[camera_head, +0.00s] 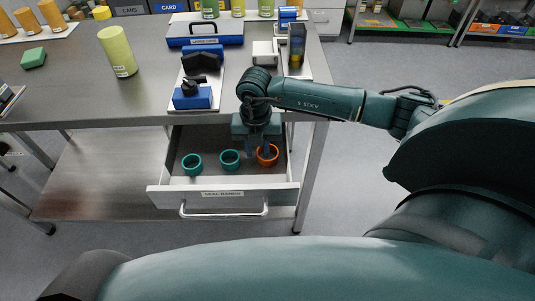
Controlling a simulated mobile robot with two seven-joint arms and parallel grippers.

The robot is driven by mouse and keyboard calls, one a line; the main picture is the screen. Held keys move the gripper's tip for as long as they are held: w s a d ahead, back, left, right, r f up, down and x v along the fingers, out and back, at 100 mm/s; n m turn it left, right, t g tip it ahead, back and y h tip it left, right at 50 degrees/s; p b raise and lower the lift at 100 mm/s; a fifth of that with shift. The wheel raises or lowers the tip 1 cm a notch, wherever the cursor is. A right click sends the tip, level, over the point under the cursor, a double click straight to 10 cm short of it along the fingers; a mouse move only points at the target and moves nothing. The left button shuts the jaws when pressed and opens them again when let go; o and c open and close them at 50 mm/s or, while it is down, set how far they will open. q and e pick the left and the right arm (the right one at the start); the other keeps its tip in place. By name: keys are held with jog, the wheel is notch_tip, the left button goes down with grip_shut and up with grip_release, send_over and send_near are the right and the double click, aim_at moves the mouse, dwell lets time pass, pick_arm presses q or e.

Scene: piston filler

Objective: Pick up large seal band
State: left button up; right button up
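Several seal bands lie in the open drawer (173,188) under the table. An orange band (275,161), which looks slightly the largest, is at the right. Two teal bands (229,160) (192,165) are to its left. My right gripper (259,152) points down into the drawer at the orange band. Its two fingers look apart, one left of the band and one over its opening, partly covering it. Whether they touch the band cannot be told. My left gripper is not in view.
The table top (140,95) is just above and behind the drawer. A blue-based fixture (192,98) and a pale green bottle (117,50) stand on it. The drawer front and handle (223,211) face me. A table leg (311,175) stands right of the drawer.

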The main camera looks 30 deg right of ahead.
grip_shut()
jog(key=shift+r, duration=0.1)
dwell(0.5)
